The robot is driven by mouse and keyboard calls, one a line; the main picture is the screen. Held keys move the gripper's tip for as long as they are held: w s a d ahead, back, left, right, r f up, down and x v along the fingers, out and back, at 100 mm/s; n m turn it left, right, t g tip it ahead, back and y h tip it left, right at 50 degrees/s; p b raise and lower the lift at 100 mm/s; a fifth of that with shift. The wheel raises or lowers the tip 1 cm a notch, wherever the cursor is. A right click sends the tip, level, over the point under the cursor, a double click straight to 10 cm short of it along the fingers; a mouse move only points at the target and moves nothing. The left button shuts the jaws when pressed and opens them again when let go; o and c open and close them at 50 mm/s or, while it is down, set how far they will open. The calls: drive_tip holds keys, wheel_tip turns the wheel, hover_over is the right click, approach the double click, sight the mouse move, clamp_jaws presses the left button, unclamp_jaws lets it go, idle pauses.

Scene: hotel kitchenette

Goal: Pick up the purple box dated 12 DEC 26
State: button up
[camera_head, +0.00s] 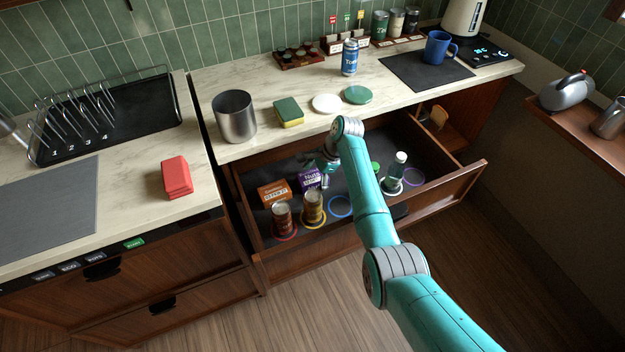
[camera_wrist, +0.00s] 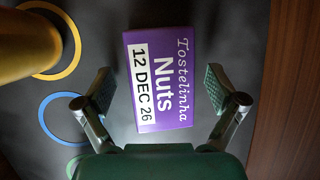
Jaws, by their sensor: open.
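The purple box (camera_wrist: 161,80) reads "Tostelinha Nuts 12 DEC 26" in the wrist view. It lies in the open drawer (camera_head: 278,260) and also shows in the head view (camera_head: 309,179), partly hidden by my arm. My gripper (camera_wrist: 160,92) is open, with one finger pad on each side of the box's lower part in the wrist view. Clear gaps show between the pads and the box, so neither pad seems to touch it. In the head view my gripper (camera_head: 328,170) is over the drawer beside the box, mostly hidden by my wrist.
An orange box (camera_head: 273,193) stands left of the purple box. Two jars, one (camera_head: 283,217) on a red ring and one (camera_head: 313,208) on a yellow ring, stand in front. A bottle (camera_head: 396,168) stands farther right. The drawer's wooden wall (camera_wrist: 291,90) is close on the right in the wrist view.

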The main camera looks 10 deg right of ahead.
drive_tip(key=c, duration=1.4)
drive_tip(key=shift+r, duration=0.1)
